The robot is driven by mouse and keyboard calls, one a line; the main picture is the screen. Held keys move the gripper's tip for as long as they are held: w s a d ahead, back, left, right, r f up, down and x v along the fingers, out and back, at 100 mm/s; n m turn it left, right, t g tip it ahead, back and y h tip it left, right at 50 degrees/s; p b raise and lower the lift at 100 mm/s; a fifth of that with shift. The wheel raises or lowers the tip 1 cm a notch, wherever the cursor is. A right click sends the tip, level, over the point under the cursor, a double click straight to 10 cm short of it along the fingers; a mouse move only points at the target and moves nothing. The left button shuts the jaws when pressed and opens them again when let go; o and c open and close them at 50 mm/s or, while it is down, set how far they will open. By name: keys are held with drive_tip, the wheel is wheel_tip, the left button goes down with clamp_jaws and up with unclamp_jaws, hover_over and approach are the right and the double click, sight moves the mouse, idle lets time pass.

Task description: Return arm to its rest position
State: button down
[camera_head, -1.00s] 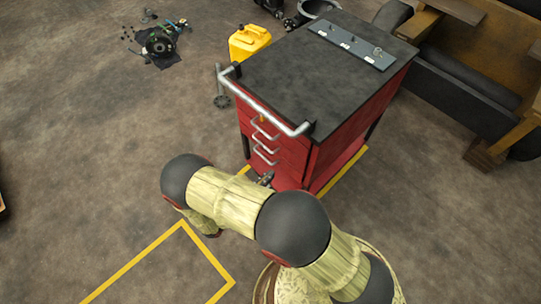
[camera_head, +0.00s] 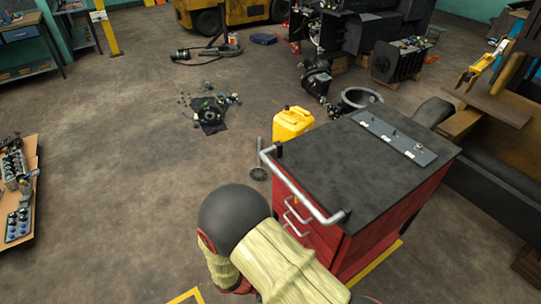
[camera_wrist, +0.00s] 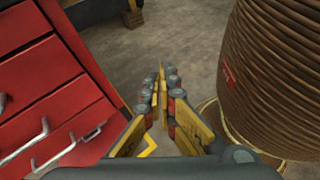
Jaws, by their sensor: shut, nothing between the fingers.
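My arm shows at the bottom centre of the head view, bent in front of the red tool cart (camera_head: 390,228). My gripper (camera_wrist: 161,72) is in the middle of the wrist view. Its yellow-and-grey fingers come together at the tips, with nothing between them. In the wrist view the cart's red drawers (camera_wrist: 45,90) with silver handles are to the left of my gripper, apart from it. A brown ribbed cylinder (camera_wrist: 275,70) is close on the right. My gripper is hidden behind my arm in the head view.
A yellow canister (camera_head: 292,124) stands behind the cart. Dark parts lie on a black cloth (camera_head: 210,122) on the floor. A brown and black seat structure (camera_head: 490,150) is on the right.

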wheel_tip(320, 180, up, 21)
drive_tip(key=s+a+m+y, duration=0.1)
drive_tip(key=s+m+y, duration=0.1)
drive_tip(key=m+y, duration=0.9)
drive_tip(key=d+r+m+t+y, duration=0.1)
drive_tip(key=d+r+m+t, duration=0.2)
drive_tip(key=r, duration=0.5)
drive_tip(key=s+d+r+m+t, duration=0.1)
drive_tip(key=d+r+m+t, duration=0.1)
drive_tip(key=d+r, duration=0.3)
wheel_tip(320, 180, up, 3)
drive_tip(key=shift+s+d+r+m+t+y, duration=0.15)
drive_tip(key=shift+s+r+m+t+y, duration=0.05)
drive_tip(key=shift+m+t+y, duration=0.2)
